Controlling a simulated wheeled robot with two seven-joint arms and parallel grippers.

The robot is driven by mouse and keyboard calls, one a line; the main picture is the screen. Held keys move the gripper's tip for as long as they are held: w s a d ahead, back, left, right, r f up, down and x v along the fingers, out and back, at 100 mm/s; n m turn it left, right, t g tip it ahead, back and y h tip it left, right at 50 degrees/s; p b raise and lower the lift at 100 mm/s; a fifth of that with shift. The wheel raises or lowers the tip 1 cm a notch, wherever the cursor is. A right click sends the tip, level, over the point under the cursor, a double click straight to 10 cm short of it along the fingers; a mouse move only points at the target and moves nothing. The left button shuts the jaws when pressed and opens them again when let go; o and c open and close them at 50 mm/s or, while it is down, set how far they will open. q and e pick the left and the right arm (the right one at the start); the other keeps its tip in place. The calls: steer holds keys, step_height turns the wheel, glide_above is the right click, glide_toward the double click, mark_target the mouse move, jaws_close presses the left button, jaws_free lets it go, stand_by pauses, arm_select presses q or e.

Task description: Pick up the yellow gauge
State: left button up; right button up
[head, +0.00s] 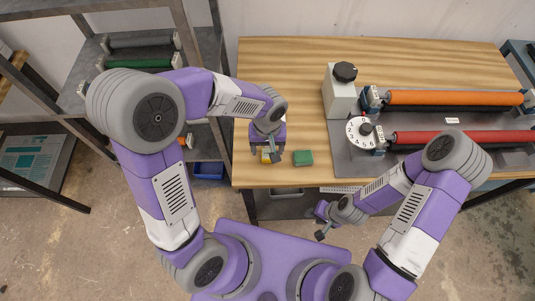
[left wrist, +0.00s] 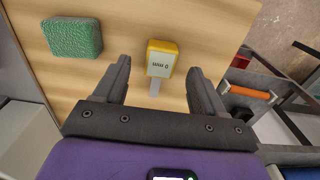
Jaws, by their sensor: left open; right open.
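The yellow gauge (left wrist: 162,58) lies on the wooden table in the left wrist view, with a pale face reading "0 mm" and a thin grey stem pointing toward my gripper. In the head view the gauge (head: 266,157) is mostly hidden under my left gripper. My left gripper (head: 270,155) is open above it near the table's front left edge. In the left wrist view its two fingers (left wrist: 158,85) stand apart on either side of the stem, with nothing held. My right gripper (head: 319,220) is open and empty, in front of the table edge.
A green block (head: 303,158) lies right of the gauge. A plate machine with orange (head: 450,98) and red rollers (head: 465,137), a numbered dial (head: 362,133) and a white box with a black knob (head: 340,95) fills the table's right. A metal shelf (head: 95,50) stands left. The table's back left is clear.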

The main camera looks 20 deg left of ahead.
mark_target(267, 153)
arm_select(q)
step_height(267, 153, down, 3)
steer(key=shift+f+b, duration=0.1)
steer(key=shift+b, duration=0.2)
steer(key=shift+c, duration=0.4)
steer(key=c, duration=1.1)
